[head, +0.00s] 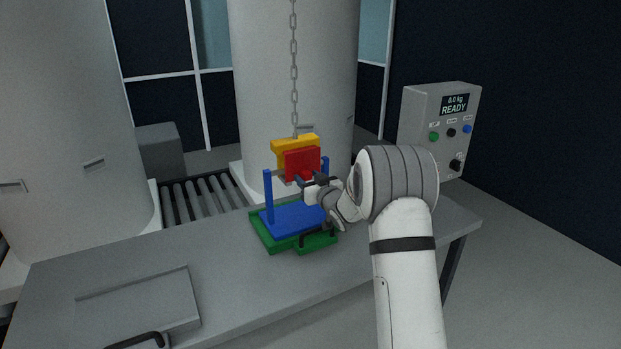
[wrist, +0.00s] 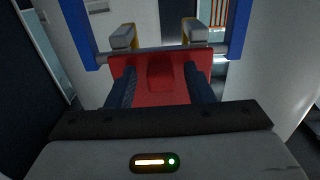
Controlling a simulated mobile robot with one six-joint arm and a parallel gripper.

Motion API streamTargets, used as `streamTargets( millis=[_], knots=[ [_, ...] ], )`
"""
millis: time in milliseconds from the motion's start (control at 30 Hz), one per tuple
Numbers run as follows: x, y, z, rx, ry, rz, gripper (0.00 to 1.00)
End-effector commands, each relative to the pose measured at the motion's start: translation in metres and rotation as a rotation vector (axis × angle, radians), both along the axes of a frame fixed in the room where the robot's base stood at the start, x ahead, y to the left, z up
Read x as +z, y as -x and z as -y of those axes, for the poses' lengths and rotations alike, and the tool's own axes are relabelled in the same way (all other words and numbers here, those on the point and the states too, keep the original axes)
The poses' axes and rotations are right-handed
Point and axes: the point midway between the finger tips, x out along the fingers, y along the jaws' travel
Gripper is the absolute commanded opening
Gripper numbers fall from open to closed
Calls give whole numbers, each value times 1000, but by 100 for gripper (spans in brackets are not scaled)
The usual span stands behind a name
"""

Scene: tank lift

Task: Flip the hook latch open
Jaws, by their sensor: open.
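The red latch plate (head: 302,163) hangs in front of the yellow hook block (head: 283,143), which is on a chain. In the wrist view the red plate (wrist: 160,97) has a small raised red block (wrist: 160,74) on it. My gripper (head: 307,186) is open at the lower front of the plate. In the wrist view its two dark fingers lie on either side of the raised block, with gaps. I cannot tell whether they touch the plate. Two grey-tipped yellow prongs (wrist: 123,37) show beyond the grey bar (wrist: 150,52).
The bar runs between the posts of a blue frame (head: 268,195) on a green base (head: 262,231) with a black handle. It stands on a grey table (head: 230,285). A chain (head: 294,70) rises above the hook block. A control box (head: 420,125) reads 0.0 kg READY.

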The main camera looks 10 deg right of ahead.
Motion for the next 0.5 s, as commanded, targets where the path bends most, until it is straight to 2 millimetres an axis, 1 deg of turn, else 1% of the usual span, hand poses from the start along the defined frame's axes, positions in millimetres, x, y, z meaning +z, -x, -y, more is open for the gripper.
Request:
streamTargets(
  millis=[267, 500],
  knots=[
    [0, -2, -1, 0, 0, 0, 46],
    [0, -1, -1, 1, 0, 0, 27]
  ],
)
